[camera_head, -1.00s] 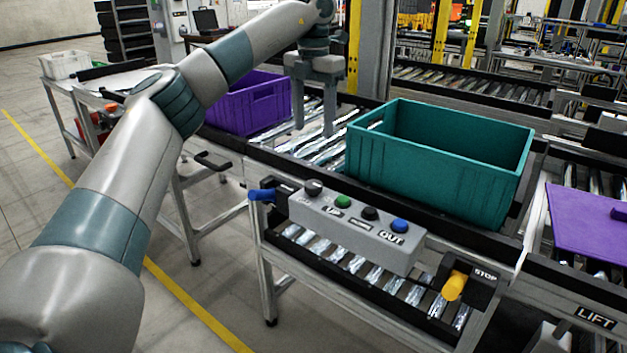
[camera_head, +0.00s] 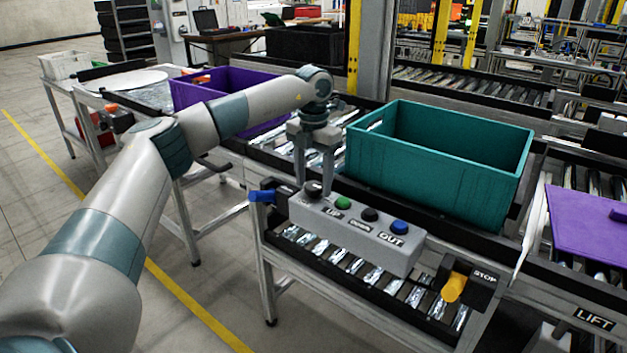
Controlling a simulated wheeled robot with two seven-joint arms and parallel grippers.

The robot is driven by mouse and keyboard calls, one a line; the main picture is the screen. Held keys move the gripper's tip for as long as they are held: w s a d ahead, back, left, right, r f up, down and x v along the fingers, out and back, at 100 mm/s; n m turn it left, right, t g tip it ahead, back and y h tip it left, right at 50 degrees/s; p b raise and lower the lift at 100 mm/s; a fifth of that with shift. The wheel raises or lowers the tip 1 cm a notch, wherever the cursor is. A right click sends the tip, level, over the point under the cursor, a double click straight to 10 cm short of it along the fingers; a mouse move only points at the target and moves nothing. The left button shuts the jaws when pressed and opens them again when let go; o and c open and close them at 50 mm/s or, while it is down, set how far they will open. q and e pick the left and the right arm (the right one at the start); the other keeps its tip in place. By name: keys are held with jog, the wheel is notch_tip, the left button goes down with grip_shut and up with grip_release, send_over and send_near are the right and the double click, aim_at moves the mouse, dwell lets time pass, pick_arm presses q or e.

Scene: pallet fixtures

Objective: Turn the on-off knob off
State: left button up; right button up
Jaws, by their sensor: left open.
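The grey control box (camera_head: 355,236) is fixed at the front edge of the conveyor. The on-off knob (camera_head: 313,189), dark and round, is at the box's left end. Green (camera_head: 343,202), black (camera_head: 370,214) and blue (camera_head: 400,227) buttons follow to its right. My left gripper (camera_head: 314,182) points down at the knob, with its two fingers apart, one on each side of it in the picture. I cannot tell whether the fingers touch the knob. The knob's label is partly hidden. My right gripper is not in view.
A teal crate (camera_head: 440,190) stands on the rollers just behind the box. A purple crate (camera_head: 190,95) is behind my left arm. A blue handle (camera_head: 262,196) sits left of the box and a yellow stop knob (camera_head: 454,287) is at lower right.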

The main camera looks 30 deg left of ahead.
pick_arm(q)
jog(key=shift+f, duration=0.2)
jog(key=c, duration=1)
jog(key=shift+c, duration=0.2)
